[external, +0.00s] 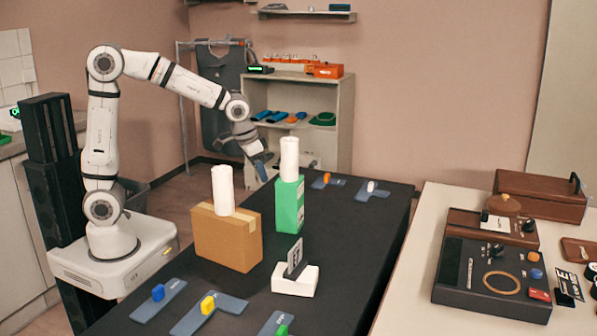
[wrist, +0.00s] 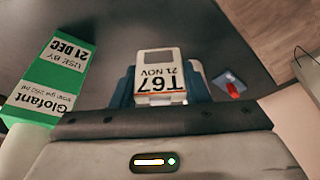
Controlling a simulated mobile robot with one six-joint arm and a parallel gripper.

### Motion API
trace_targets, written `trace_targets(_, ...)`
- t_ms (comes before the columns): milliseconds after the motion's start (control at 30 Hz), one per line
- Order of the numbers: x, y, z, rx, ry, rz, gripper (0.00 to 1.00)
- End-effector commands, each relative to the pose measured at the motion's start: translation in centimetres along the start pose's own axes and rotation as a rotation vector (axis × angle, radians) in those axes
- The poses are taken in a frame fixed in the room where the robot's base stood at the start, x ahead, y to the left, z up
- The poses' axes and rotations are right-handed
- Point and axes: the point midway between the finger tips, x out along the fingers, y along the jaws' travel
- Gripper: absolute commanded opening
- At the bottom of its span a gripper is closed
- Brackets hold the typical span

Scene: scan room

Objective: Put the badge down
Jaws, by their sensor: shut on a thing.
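The badge (wrist: 160,75) is a white card with a grey window, marked "T67" and "21 NOV". In the wrist view it stands between the blue fingers of my gripper (wrist: 162,88), which is shut on it. In the external view my gripper (external: 261,160) hangs at the far left edge of the dark table (external: 345,235), behind and left of the green box (external: 290,208). The badge is hard to make out there. I cannot tell whether it touches anything below.
The green box also shows close on the left in the wrist view (wrist: 45,80). A cardboard box (external: 228,238) and a white holder with a grey card (external: 295,280) stand nearer. Blue pieces with coloured knobs lie at both table ends. The table's right side is clear.

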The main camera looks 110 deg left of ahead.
Motion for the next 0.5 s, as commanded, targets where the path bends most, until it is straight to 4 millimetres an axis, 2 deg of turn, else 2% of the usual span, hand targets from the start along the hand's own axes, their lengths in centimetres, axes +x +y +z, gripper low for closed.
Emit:
trace_targets(33,1.1,0.0,0.4,0.000,-0.004,0.000,0.20)
trace_targets(267,3.4,0.0,1.1,-0.001,-0.003,0.000,0.20)
trace_targets(500,7.0,0.0,2.2,-0.001,-0.002,0.000,0.20)
